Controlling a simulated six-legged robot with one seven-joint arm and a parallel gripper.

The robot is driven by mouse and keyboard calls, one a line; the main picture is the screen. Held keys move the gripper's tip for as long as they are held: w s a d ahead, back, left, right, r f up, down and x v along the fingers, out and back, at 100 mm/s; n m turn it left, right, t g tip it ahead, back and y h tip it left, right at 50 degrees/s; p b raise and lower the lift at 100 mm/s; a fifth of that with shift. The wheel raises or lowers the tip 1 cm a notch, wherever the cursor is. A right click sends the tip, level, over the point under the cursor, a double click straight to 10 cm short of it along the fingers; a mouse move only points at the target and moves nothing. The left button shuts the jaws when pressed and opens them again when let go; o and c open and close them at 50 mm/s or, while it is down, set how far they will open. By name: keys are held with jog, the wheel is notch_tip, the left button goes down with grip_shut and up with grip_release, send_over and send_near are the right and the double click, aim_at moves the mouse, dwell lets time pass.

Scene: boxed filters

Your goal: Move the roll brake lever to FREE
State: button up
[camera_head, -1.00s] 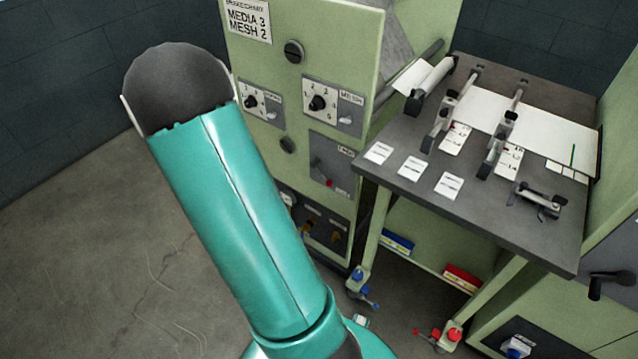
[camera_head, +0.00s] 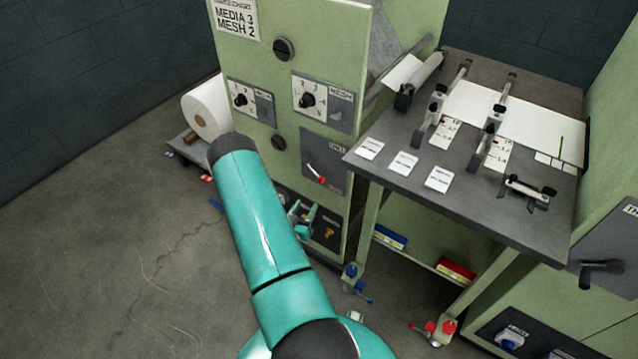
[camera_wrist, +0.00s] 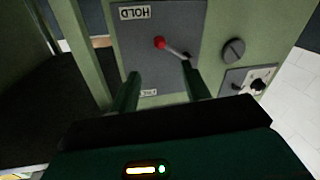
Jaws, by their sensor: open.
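The roll brake lever has a red knob (camera_wrist: 158,42) on a thin pale arm and sits on a grey plate (camera_wrist: 190,14). The plate's HOLD label (camera_wrist: 135,12) reads upside down in the wrist view, and the knob points toward that end. A label at the other end is partly hidden by a finger; it looks like FREE in the head view (camera_head: 337,148). The lever (camera_head: 316,174) slants down to the right there. My gripper (camera_wrist: 160,72) is open and faces the plate, its fingers short of the knob and apart from it. It also shows below the plate in the head view (camera_head: 304,212).
Two dials (camera_head: 308,101) sit above the lever plate on the green cabinet. A grey worktable (camera_head: 400,135) with clamps and cards stands to the right. A white roll (camera_head: 207,108) lies behind the cabinet at left. Bare floor (camera_head: 90,270) is open at left.

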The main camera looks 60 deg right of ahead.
jog(key=d, duration=1.2)
jog(key=shift+w+d, duration=0.25)
grip_shut()
